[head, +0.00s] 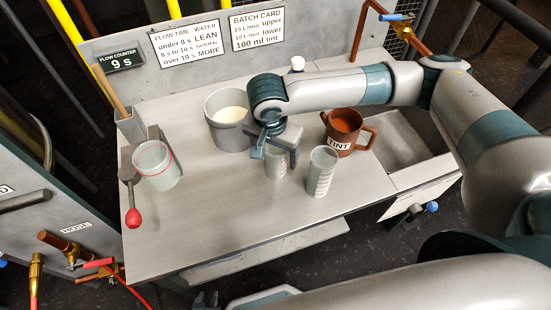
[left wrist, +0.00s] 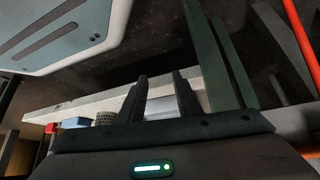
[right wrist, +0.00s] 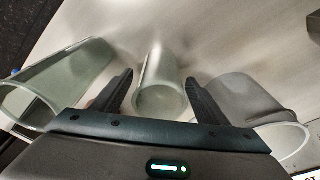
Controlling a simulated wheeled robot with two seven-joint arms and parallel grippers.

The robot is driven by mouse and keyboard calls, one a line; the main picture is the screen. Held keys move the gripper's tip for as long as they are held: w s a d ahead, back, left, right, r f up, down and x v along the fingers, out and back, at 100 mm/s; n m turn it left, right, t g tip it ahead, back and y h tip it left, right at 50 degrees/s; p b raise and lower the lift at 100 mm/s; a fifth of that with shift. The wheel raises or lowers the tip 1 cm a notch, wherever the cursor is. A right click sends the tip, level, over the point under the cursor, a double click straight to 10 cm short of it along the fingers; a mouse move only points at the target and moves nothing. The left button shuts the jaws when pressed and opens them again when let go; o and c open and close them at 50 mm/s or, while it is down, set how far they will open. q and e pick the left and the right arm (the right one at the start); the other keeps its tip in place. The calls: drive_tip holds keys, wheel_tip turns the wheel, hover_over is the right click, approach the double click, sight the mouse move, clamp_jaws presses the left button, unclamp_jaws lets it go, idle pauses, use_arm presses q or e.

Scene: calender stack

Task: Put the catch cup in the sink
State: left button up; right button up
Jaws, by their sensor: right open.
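No cup bears a readable "catch cup" label. A clear cup with a red line (head: 157,168) stands upright at the table's left. Two small translucent cups, one left (head: 276,164) and one right with marks (head: 321,172), stand near the middle. My right gripper (head: 275,145) is open over the left small cup; in the right wrist view this cup (right wrist: 160,88) lies between the open fingers (right wrist: 160,90), with no clear contact. The grey sink (head: 397,140) is a recessed basin at the table's right. My left gripper (head: 205,300) is low in front of the table, open and empty (left wrist: 160,92).
A grey pot of white liquid (head: 228,122) stands close behind my right gripper. A brown TINT mug (head: 344,128) stands between the small cups and the sink. A red-knobbed lever (head: 131,195) is by the red-lined cup. The table's front is clear.

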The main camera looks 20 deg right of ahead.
drive_tip(key=shift+w+d+f, duration=0.1)
drive_tip(key=shift+f, duration=0.65)
drive_tip(key=shift+w+d+f, duration=0.1)
drive_tip(key=shift+f, duration=0.65)
drive_tip(key=c, duration=1.2)
drive_tip(key=shift+r, duration=5.05)
